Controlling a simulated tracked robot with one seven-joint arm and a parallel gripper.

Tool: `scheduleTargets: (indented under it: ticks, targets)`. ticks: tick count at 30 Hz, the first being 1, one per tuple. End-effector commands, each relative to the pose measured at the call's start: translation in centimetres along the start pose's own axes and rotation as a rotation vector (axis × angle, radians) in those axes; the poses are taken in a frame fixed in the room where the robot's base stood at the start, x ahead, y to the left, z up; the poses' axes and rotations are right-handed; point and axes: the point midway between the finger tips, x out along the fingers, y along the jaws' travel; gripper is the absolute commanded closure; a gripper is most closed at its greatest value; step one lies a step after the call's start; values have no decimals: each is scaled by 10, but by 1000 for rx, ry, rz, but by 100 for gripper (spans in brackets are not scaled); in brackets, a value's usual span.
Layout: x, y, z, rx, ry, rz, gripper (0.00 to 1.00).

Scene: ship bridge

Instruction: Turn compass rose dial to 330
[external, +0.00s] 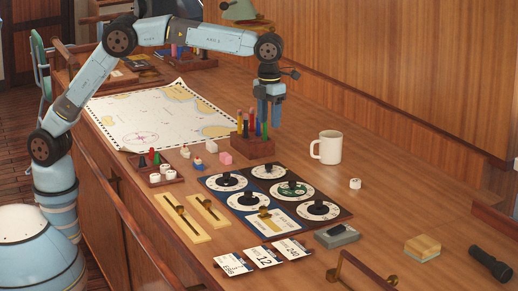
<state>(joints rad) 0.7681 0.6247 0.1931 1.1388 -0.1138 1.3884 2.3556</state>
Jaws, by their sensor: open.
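A dark panel (277,228) on the desk carries several round dials with white rings and black knobs. One dial with a green centre (293,190) sits at its right middle. The markings are too small to read, so I cannot tell which dial is the compass rose or where its pointer stands. My gripper (270,122) points down over the desk, behind the panel and close to the pencil block. It is open, apart from the dials, and no object shows in it.
A wooden block with coloured pencils (252,148) stands beneath my gripper. A white mug (327,147) is right of it. A chart (150,115) lies left. Brass sliders (183,217), number cards (263,257) and a grey device (337,235) surround the panel.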

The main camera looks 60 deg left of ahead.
Motion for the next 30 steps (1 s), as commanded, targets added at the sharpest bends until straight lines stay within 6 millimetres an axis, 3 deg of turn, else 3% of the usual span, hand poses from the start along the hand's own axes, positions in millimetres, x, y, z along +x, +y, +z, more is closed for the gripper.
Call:
scheduleTargets:
  ticks: [5,21,30]
  targets:
    - [15,-1,0,3,2,1,49]
    - [106,-1,-1,1,1,1,49]
    - [134,0,0,1,-1,0,49]
